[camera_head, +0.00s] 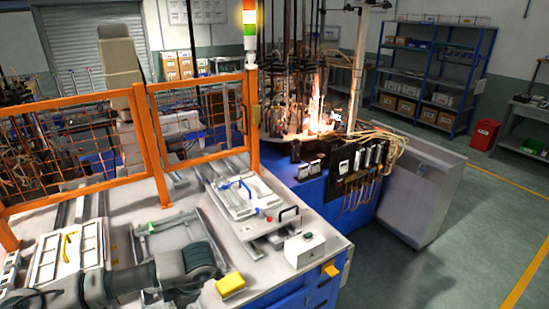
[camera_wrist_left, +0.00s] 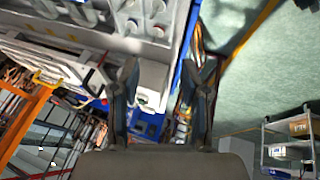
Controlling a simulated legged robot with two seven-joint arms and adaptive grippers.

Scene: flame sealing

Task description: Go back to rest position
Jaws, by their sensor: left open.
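My left gripper (camera_wrist_left: 163,75) shows in the left wrist view with its two dark fingers apart and nothing held between them. Beyond the gap between the fingers is a white box (camera_wrist_left: 152,84), with the blue table edge and the green floor to the right. In the head view my left arm comes in low from the left over the front of the workbench (camera_head: 130,195); its fingers cannot be made out clearly there. My right gripper is in neither view.
The workbench carries a white fixture plate (camera_head: 245,197), a white button box (camera_head: 304,250) and a yellow block (camera_head: 230,284). An orange mesh fence (camera_head: 205,122) stands behind. A machine with a bright flame (camera_head: 318,112) stands beyond.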

